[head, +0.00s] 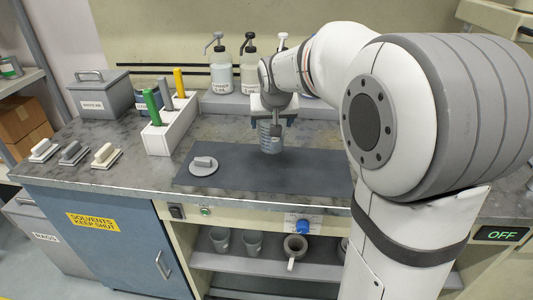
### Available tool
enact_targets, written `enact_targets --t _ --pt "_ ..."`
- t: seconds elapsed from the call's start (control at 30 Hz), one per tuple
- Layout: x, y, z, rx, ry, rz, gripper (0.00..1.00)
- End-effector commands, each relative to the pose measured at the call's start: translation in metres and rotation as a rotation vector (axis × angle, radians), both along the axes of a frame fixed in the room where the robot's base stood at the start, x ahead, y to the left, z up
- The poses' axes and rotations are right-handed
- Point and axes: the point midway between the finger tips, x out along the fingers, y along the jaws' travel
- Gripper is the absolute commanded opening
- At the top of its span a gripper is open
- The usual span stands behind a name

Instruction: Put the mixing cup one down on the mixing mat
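The dark mixing mat (235,180) lies flat on the worktop. My gripper (272,120) points down over the back part of the mat. A grey, banded cup (270,140) is upright between its fingers, which appear closed around the cup's upper part. The cup's base shows against the mat; I cannot tell whether it touches the mat or hangs slightly above it. My arm hides the right part of the mat and worktop.
A round grey lid-like piece with a handle (204,164) sits on the mat's left end. A white holder (170,128) with coloured handles stands left of the mat. Pump bottles (220,70) stand on a raised ledge behind. The mat's front middle is clear.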

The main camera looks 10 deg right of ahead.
Motion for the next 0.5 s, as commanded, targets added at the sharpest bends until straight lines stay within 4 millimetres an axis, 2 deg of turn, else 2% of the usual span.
enact_targets --t 0.03,0.1,0.33,0.5 --pt "-0.001 -0.001 -0.011 0.000 0.003 -0.001 0.34" --pt "-0.001 -0.001 -0.021 0.000 0.002 -0.001 0.34" --pt "0.000 -0.001 -0.040 0.000 0.000 -0.001 0.34" --pt "-0.001 -0.001 -0.064 0.000 0.001 -0.001 0.34"
